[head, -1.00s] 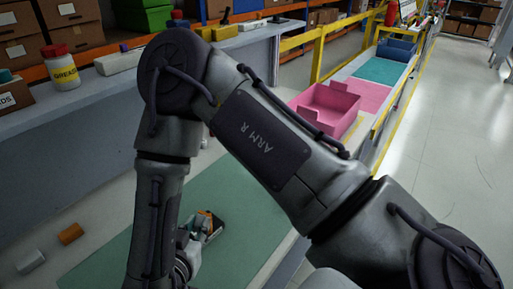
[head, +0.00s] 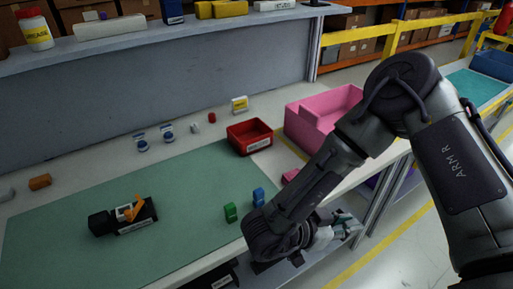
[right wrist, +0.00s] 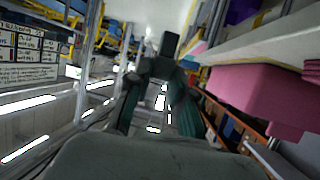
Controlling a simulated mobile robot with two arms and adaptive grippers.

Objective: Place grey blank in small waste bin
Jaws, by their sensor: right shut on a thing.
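My right gripper (head: 340,230) is low, beyond the front edge of the workbench. In the right wrist view its two fingers close on a small dark grey block (right wrist: 168,45) at their tips; shadow makes its exact colour unclear. It may be the grey blank. A small red open bin (head: 250,138) with a white label stands on the bench behind the mat. I cannot tell whether it is the small waste bin. Other light grey pieces lie at the far left (head: 6,194) and behind the mat (head: 194,127). My left gripper is out of view.
A black fixture with an orange lever (head: 128,214) sits on the green mat (head: 90,255). Green (head: 231,212) and blue (head: 258,197) blocks stand near its right edge. A pink bin (head: 315,120) stands at the right. Open floor lies beyond the bench.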

